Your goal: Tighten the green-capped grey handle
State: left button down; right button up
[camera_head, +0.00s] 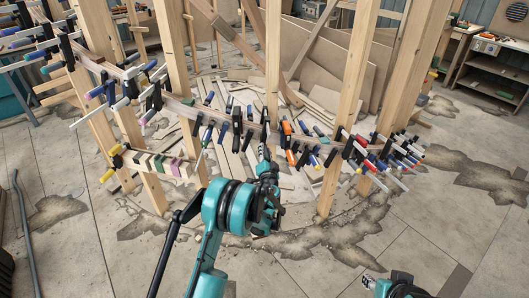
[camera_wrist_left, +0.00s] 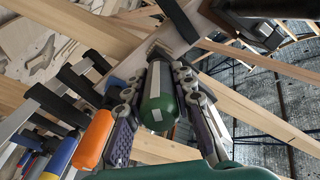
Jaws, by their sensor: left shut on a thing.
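In the left wrist view, a green handle with a pale grey patch (camera_wrist_left: 158,100) stands between the two fingers of my left gripper (camera_wrist_left: 160,92). The fingers lie along both sides of it and are shut on it. In the head view, my left gripper (camera_head: 266,170) reaches up to the row of clamps at the middle of the curved beam. It hides the held handle there. Part of my right arm with its gripper (camera_head: 369,282) shows at the bottom right, low and away from the clamps; its finger opening is unclear.
An orange clamp handle (camera_wrist_left: 95,138) and a blue one (camera_wrist_left: 62,154) are close left of the held handle. Several clamps line the curved wooden beam (camera_head: 180,107). Upright posts (camera_head: 346,110) stand around it. The floor (camera_head: 330,262) in front is open.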

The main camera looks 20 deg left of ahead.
pick_arm(q)
jog(key=m, duration=0.7)
jog(key=shift+f, duration=0.1)
jog(key=m, duration=0.7)
jog(key=shift+f+m, duration=0.1)
jog(key=shift+m, duration=0.2)
jog(key=m, duration=0.6)
jog(key=shift+m, duration=2.7)
jog(key=shift+s, duration=0.1)
jog(key=c, duration=1.3)
grip_release()
jog(key=shift+f, duration=0.1)
